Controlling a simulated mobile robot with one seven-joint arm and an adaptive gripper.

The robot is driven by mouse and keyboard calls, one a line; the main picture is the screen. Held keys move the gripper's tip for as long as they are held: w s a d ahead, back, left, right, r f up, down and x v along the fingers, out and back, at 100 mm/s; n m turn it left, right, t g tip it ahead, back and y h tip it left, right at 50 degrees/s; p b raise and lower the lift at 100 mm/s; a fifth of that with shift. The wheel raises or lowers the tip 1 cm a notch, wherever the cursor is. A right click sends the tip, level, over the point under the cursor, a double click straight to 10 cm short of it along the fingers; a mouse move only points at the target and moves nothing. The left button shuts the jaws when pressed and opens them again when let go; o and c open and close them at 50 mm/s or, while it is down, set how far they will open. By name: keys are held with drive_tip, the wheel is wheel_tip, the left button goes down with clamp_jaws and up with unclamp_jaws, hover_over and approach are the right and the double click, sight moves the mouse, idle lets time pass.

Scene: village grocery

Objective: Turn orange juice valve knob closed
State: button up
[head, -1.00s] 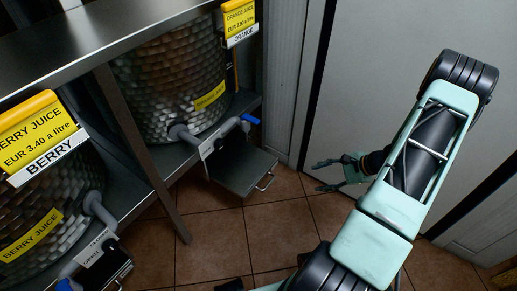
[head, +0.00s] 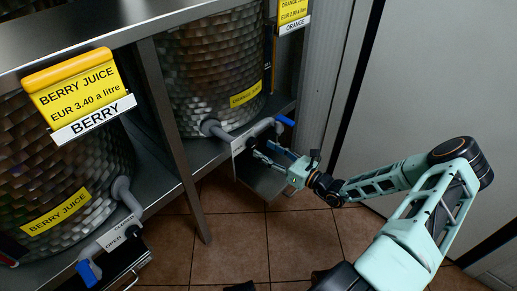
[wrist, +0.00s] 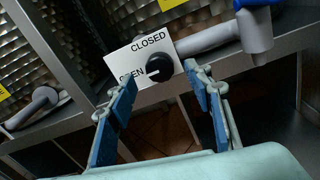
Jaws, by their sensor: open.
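The orange juice valve knob (wrist: 159,68) is round and black with a white pointer line. The pointer points left towards OPEN on the white plate (wrist: 122,63); CLOSED stands at the plate's top. My gripper (wrist: 161,78) is open, with the knob showing between its blue-padded fingertips; I cannot tell whether they touch it. In the head view my gripper (head: 264,152) is at the pipe below the orange juice barrel (head: 212,75) and mostly hides the knob. The blue tap handle (head: 285,120) is to the right.
The berry juice barrel (head: 65,165) stands at left with its own tap and blue handle (head: 89,272). A metal drip tray (head: 262,180) is below my gripper. A shelf post (head: 175,130) stands between the barrels. Tiled floor (head: 300,240) is open in front.

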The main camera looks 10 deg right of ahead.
sight(255, 144)
drive_tip(key=shift+b+x, duration=0.3)
drive_tip(key=shift+x, duration=1.6)
drive_tip(key=shift+s, duration=0.1)
drive_tip(key=c, duration=1.2)
drive_tip(key=shift+o, duration=0.2)
